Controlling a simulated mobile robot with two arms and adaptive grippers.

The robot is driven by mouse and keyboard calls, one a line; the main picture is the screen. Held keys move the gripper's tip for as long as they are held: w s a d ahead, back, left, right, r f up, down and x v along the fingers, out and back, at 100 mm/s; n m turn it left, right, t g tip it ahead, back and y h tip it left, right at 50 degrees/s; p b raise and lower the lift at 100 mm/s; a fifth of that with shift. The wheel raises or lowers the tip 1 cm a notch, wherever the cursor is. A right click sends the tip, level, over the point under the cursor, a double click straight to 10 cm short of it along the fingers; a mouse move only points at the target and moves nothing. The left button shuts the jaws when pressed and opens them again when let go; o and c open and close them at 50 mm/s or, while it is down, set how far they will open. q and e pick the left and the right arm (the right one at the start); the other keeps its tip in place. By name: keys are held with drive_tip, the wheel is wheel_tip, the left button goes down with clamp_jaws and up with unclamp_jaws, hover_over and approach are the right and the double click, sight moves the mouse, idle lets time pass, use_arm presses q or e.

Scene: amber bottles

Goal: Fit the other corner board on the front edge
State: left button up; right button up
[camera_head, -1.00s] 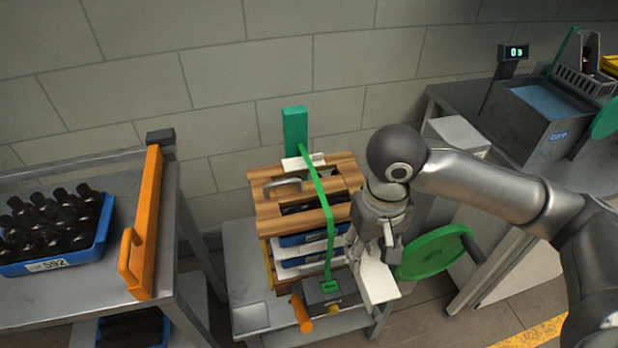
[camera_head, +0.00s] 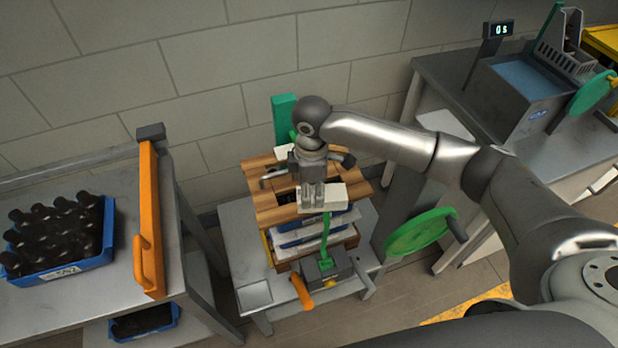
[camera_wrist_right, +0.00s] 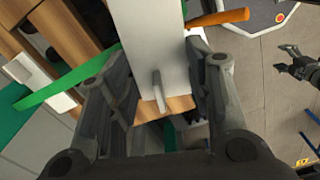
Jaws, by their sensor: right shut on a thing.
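My right gripper (camera_head: 313,207) is shut on a white corner board (camera_head: 337,196) at the front edge of the wooden top frame (camera_head: 264,181). The held board fills the middle of the wrist view (camera_wrist_right: 150,45), between the fingers. Whether it touches the wood, and how it lies against the green strap (camera_head: 325,236), is hidden by the gripper. Another white corner board (camera_head: 284,153) sits at the back edge; in the wrist view (camera_wrist_right: 42,82) the strap crosses it. My left gripper (camera_wrist_right: 288,60) shows only at the right of the wrist view, apart and empty, with its fingers spread.
Blue and white trays (camera_head: 300,241) are stacked below the frame. A tensioner (camera_head: 325,270) with an orange handle (camera_head: 301,291) stands in front of them. A green wheel (camera_head: 420,232) is to the right. An orange rail (camera_head: 151,215) and a bottle crate (camera_head: 62,270) are left.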

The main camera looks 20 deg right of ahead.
drive_tip(key=shift+w+n, duration=0.3)
drive_tip(key=shift+n, duration=0.4)
drive_tip(key=shift+w+f+n+p, duration=0.2)
drive_tip(key=shift+n+p, duration=0.1)
drive_tip(key=shift+p, duration=0.1)
drive_tip(key=shift+f+n, duration=0.2)
drive_tip(key=shift+n, duration=0.1)
drive_tip(key=shift+w+f, duration=0.2)
drive_tip(key=shift+f, duration=0.1)
drive_tip(key=shift+f+b, duration=0.5)
drive_tip(key=shift+b, duration=0.2)
wheel_tip(320, 180, down, 3)
drive_tip(key=b, duration=0.3)
drive_tip(key=shift+r, duration=0.15)
use_arm(q)
wheel_tip(320, 180, down, 3)
drive_tip(key=shift+w+f, duration=0.15)
drive_tip(key=shift+w+f+b, duration=0.1)
drive_tip(key=shift+f+b, duration=0.2)
drive_tip(key=shift+b, duration=0.2)
use_arm(e)
drive_tip(key=shift+f, duration=0.85)
